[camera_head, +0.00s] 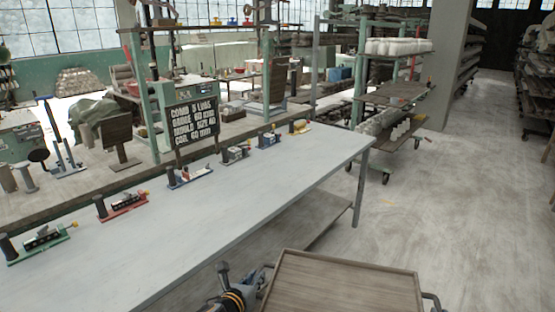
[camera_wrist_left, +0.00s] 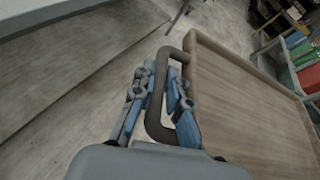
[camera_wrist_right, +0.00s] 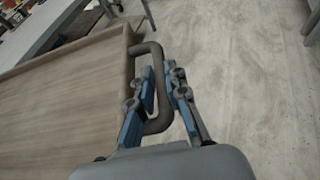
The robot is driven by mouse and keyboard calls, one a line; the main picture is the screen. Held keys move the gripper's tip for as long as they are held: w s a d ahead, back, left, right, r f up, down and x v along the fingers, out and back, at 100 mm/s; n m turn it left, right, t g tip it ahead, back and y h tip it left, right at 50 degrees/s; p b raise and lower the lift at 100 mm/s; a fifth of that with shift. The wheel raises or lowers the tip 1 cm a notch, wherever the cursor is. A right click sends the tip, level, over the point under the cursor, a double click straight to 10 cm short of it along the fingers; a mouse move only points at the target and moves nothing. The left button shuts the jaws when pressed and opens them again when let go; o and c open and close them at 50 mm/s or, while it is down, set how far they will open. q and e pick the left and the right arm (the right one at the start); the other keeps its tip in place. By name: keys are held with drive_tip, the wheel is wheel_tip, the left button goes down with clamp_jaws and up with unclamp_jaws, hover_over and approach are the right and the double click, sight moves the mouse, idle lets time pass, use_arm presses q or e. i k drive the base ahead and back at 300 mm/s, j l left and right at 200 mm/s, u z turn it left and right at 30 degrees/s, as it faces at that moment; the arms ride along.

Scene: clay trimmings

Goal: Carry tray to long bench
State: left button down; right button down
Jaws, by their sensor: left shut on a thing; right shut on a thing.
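The wooden tray (camera_head: 340,286) shows at the bottom of the head view, level and empty where visible. Its board also fills the right of the left wrist view (camera_wrist_left: 245,110) and the left of the right wrist view (camera_wrist_right: 65,95). My left gripper (camera_wrist_left: 164,82) is shut on the tray's dark left handle (camera_wrist_left: 158,118). My right gripper (camera_wrist_right: 160,88) is shut on the right handle (camera_wrist_right: 152,50). In the head view my left gripper is by the tray's left edge; my right one is out of frame there. The long grey bench (camera_head: 200,225) stands left of and beyond the tray.
Several small clamp tools, including a red one (camera_head: 122,207), line the bench's far edge, with a black sign (camera_head: 182,122) behind. A wheeled shelf rack (camera_head: 395,95) stands beyond. The floor at right (camera_head: 450,200) is clear.

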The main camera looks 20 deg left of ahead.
sight(150, 247)
drive_tip(key=i+u, duration=0.45)
drive_tip(key=i, duration=0.2)
drive_tip(key=i+l+u, duration=0.1)
drive_tip(key=i+u, duration=0.3)
drive_tip(key=i, duration=0.3)
drive_tip(key=i+u, duration=0.1)
drive_tip(key=u, duration=1.25)
